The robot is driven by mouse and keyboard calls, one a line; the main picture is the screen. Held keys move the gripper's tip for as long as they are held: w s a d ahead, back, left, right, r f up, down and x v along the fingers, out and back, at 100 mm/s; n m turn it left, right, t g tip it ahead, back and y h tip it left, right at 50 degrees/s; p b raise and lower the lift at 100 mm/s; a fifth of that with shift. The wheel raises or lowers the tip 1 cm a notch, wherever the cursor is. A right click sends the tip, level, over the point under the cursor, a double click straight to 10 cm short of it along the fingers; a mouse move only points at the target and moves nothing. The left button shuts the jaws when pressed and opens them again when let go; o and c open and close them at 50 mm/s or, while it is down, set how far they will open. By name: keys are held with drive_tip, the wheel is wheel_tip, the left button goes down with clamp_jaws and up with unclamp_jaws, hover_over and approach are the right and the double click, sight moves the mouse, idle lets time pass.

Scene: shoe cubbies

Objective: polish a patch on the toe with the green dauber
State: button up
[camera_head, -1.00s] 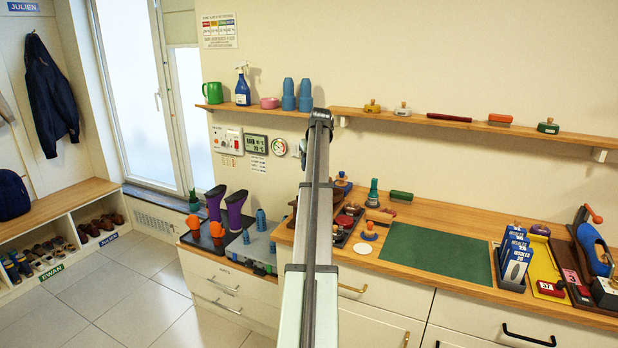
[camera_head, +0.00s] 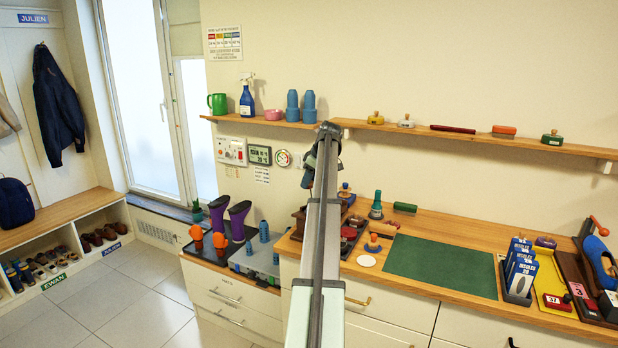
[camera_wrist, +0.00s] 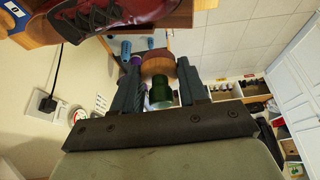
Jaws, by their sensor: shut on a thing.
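In the wrist view my gripper (camera_wrist: 160,88) is shut on the green dauber (camera_wrist: 161,93). Its green body sits between the two fingers, and its round brown head (camera_wrist: 158,66) points away from the palm. A dark red laced shoe (camera_wrist: 115,14) fills the upper left of the wrist view. In the head view my arm hides the fingers, and I cannot make out the shoe.
The wooden counter (camera_head: 455,222) bears a green mat (camera_head: 440,264), a box of insole packs (camera_head: 519,272) and a green-topped bottle (camera_head: 376,206). Purple boot shapes (camera_head: 238,218) stand on the left cabinet. The mat is clear.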

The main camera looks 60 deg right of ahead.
drive_tip(key=shift+f, duration=2.7)
drive_tip(key=shift+s+f, duration=0.3)
drive_tip(key=shift+s, duration=0.2)
drive_tip(key=shift+s+f, duration=0.25)
drive_tip(key=shift+s, duration=0.2)
drive_tip(key=shift+s+d+r, duration=0.1)
drive_tip(key=shift+s+d, duration=0.05)
drive_tip(key=shift+s, duration=0.95)
drive_tip(key=shift+s+f, duration=0.25)
drive_tip(key=shift+s, duration=0.5)
drive_tip(key=shift+f, duration=0.1)
drive_tip(key=shift+w+r, duration=0.2)
drive_tip(key=shift+w, duration=0.45)
drive_tip(key=shift+w+r, duration=0.15)
drive_tip(key=shift+w, duration=0.45)
drive_tip(key=shift+w+f, duration=0.15)
drive_tip(key=shift+w, duration=1.45)
drive_tip(key=shift+r, duration=4.1)
drive_tip(key=shift+a, duration=0.2)
